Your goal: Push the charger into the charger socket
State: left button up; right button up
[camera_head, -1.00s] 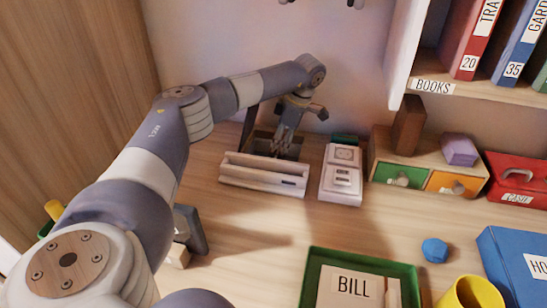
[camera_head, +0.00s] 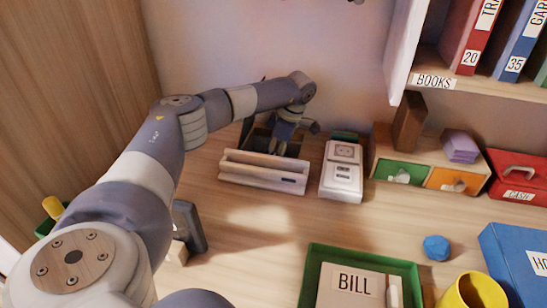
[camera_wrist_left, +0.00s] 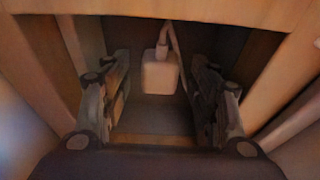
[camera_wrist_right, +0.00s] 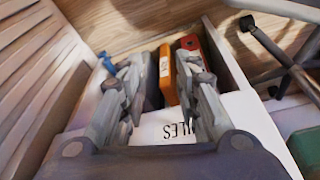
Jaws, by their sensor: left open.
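The charger, a pale block with a cord (camera_wrist_left: 160,73), sits inside a dark compartment of the wooden organizer (camera_head: 262,180), seen in the left wrist view. My left gripper (camera_head: 279,150) reaches down into that organizer in the head view. In the left wrist view its two fingers are spread, one on each side of the charger, with visible gaps. The charger is hidden in the head view. A white unit with a socket face (camera_head: 344,152) stands just right of the organizer; I take it as the charger socket. My right gripper (camera_wrist_right: 163,62) is open, fingers apart.
A small drawer unit (camera_head: 427,172) stands right of the socket unit, with a red cash box beyond. A green tray marked BILL (camera_head: 318,262) is in front. The desk between is mostly clear. Below my right gripper is a box of files (camera_wrist_right: 247,112).

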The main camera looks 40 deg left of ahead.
pick_arm(q)
jog(key=c, duration=1.1)
